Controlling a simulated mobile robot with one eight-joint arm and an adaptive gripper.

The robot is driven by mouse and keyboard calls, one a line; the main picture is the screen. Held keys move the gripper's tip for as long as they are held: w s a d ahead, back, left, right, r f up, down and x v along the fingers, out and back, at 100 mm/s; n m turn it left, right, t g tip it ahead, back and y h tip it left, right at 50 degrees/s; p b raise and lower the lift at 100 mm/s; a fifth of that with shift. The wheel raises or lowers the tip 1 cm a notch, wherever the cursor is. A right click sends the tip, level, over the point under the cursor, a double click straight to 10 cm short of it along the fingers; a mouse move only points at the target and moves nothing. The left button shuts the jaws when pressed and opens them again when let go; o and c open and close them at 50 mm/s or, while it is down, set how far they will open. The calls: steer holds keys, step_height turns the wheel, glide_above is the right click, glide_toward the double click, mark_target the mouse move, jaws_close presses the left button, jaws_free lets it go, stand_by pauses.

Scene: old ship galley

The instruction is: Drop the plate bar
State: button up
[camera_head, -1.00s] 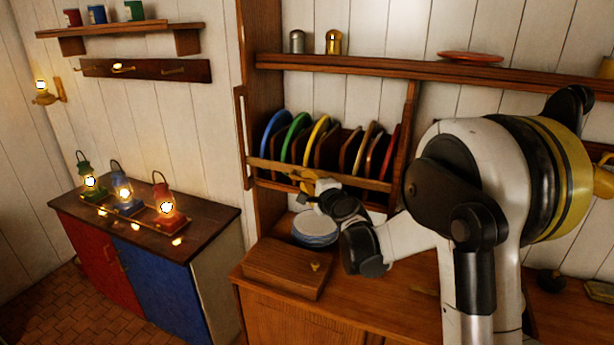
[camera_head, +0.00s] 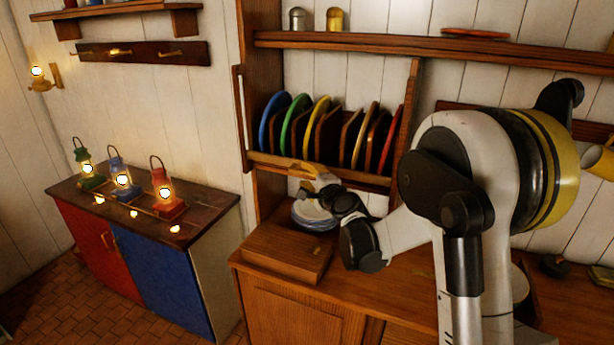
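The plate bar (camera_head: 354,177) is a long wooden bar across the front of the plate rack, below most of the plates' faces. Blue (camera_head: 272,120), green (camera_head: 294,122) and yellow (camera_head: 317,125) plates stand upright behind it on the left, and a red plate (camera_head: 390,140) stands at the right end. My gripper (camera_head: 308,170), with yellow fingers, is at the bar's left half and seems to touch it. The fingers are small and partly overlap the bar, so their closure is unclear.
Below the gripper, a bowl or stacked dishes (camera_head: 311,216) and a wooden box (camera_head: 287,252) sit on the counter. A shelf (camera_head: 400,50) runs above the rack. Lit lanterns (camera_head: 166,192) stand on the cabinet at left. My arm hides part of the counter.

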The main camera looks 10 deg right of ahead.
steer(key=shift+s, duration=0.15)
steer(key=v, duration=1.2)
steer(key=s+a+f+n+g+y+b, duration=0.1)
steer(key=s+a+f+n+g+b, duration=0.15)
steer(key=s+n, duration=0.3)
steer(key=s+a+f+n+g+b, duration=0.1)
steer(key=s+a+n+g+b, duration=0.1)
steer(key=s+a+n, duration=0.3)
steer(key=s+d+f+n+g+h+b, duration=0.1)
steer(key=s+d+f+n, duration=0.1)
steer(key=s, duration=0.4)
steer(key=s+d+f+n+g+h+b, duration=0.1)
steer(key=s+d+f+n+g, duration=0.1)
steer(key=s+f, duration=0.2)
steer(key=s+d+f+n+g+h+b, duration=0.1)
steer(key=s+d+f+n+b, duration=0.1)
steer(key=s, duration=0.7)
steer(key=shift+s+f+n+g+h, duration=0.35)
steer(key=shift+s+f+n+h, duration=0.05)
steer(key=shift+f+n, duration=0.15)
